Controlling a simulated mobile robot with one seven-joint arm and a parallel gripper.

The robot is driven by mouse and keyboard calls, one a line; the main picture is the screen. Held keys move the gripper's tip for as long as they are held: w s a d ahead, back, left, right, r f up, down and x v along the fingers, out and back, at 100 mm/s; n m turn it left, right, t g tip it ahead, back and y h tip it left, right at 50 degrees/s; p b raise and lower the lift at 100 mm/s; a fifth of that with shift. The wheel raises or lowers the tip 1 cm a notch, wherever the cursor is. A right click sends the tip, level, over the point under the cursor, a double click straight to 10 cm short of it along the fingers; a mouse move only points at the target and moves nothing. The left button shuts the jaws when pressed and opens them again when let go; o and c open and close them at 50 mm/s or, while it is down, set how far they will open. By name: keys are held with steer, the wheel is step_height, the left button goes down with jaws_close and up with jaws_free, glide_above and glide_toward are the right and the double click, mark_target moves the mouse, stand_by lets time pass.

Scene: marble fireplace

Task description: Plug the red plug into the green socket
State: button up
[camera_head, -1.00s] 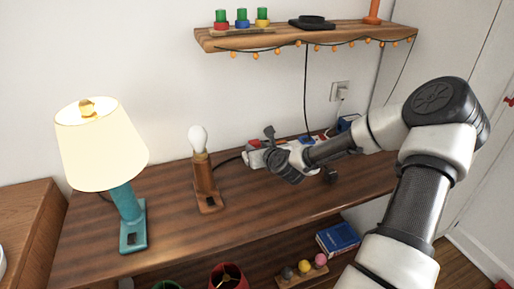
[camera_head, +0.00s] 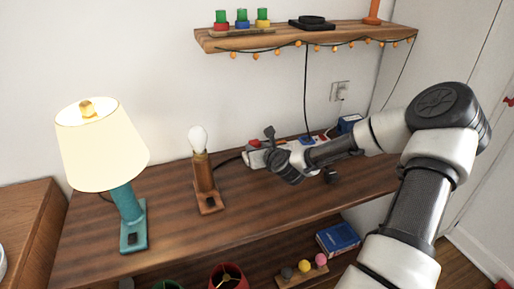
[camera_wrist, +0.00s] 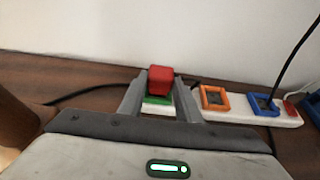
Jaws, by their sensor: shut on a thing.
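The red plug (camera_wrist: 160,80) is a small red block between the fingers of my gripper (camera_wrist: 161,88) in the wrist view. My gripper is shut on it. The green socket (camera_wrist: 157,100) is a green frame on the white power strip (camera_wrist: 240,113), directly below the plug in the picture. The plug hides its far part, and I cannot tell whether the plug touches it. In the head view the red plug (camera_head: 254,143) shows as a small red spot at the strip's left end, left of my gripper. The green socket is hidden there.
An orange socket (camera_wrist: 214,97) and a blue socket (camera_wrist: 263,104) with a black cord lie to the right on the strip. A bulb lamp (camera_head: 203,180) and a teal lamp (camera_head: 126,205) stand left on the table. A wooden shelf (camera_head: 300,36) hangs above.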

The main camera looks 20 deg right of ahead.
steer(key=shift+f+b, duration=0.35)
steer(key=shift+f, duration=0.1)
steer(key=shift+s+f, duration=0.1)
steer(key=shift+f, duration=0.2)
